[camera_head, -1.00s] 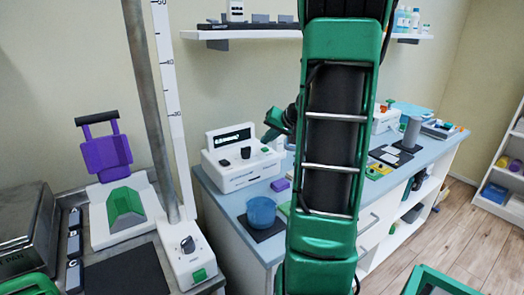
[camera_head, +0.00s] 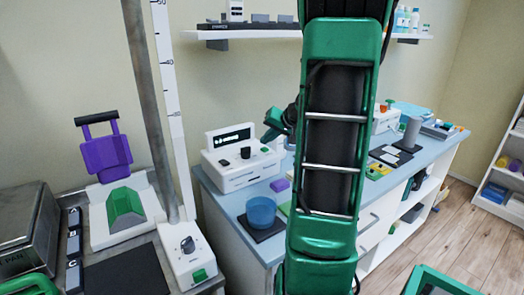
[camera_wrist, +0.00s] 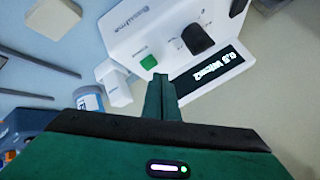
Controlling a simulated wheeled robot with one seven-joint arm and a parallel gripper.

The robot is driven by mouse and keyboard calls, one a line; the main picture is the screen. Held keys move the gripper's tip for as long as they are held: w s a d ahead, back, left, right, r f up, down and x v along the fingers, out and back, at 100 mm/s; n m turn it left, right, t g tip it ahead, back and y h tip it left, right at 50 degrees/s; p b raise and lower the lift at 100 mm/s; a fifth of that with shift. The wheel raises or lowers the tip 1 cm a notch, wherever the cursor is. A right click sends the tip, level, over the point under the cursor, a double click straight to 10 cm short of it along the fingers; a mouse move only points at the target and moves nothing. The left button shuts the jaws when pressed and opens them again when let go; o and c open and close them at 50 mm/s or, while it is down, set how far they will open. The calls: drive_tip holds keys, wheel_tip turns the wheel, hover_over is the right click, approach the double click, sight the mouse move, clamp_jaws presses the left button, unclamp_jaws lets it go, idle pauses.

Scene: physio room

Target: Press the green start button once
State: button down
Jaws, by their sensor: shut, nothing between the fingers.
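My gripper (camera_wrist: 161,82) is shut and empty. In the wrist view its fingertips are just below the button in the picture, with a small gap between them; whether they touch the panel cannot be told. In the head view my arm covers part of the counter, and the fingertips cannot be made out.
A blue cup (camera_head: 261,211) on a dark pad and a purple block (camera_head: 280,185) are in front of the device. Another green button (camera_head: 200,275) is on a separate white box at left. A shelf (camera_head: 245,34) hangs above.

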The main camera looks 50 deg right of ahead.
drive_tip(key=shift+f, duration=0.85)
idle(1.5)
drive_tip(key=shift+r, duration=0.9)
drive_tip(key=shift+r, duration=2.5)
drive_tip(key=shift+s, duration=0.15)
